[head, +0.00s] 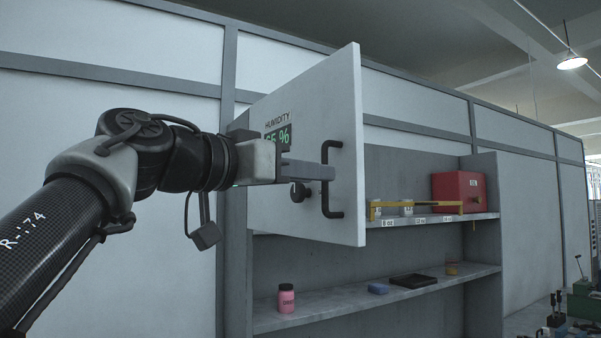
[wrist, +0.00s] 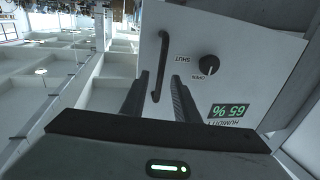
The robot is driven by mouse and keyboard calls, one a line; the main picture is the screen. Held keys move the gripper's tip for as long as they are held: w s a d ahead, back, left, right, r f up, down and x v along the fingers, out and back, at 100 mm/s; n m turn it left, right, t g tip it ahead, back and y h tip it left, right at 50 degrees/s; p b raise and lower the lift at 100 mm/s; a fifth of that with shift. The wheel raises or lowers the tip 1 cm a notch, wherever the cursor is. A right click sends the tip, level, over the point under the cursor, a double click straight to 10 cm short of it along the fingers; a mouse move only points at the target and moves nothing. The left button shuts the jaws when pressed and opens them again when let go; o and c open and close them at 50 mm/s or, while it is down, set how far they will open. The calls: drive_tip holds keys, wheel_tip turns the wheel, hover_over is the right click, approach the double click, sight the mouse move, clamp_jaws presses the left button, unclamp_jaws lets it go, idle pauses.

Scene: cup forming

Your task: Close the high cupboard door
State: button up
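The high cupboard door (head: 300,215) is a pale panel standing ajar, its free edge swung out from the cupboard (head: 405,165). Its outer face carries a black bar handle (head: 332,205), a dark round knob and a green humidity display. My gripper (head: 328,172) is at the handle, and its finger overlaps part of the bar in the head view. In the wrist view the two fingers of my gripper (wrist: 161,77) are apart, with the lower part of the handle (wrist: 164,48) showing between them. I cannot tell whether they touch it.
The upper shelf holds a red box (head: 458,192) and a yellow rail. The lower shelf holds a pink bottle (head: 286,299), a blue block (head: 378,288) and a black tray (head: 413,281). A bench with tools (head: 558,320) stands at the right.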

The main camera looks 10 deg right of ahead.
drive_tip(key=shift+w+d, duration=0.4)
drive_tip(key=shift+d, duration=0.2)
clamp_jaws()
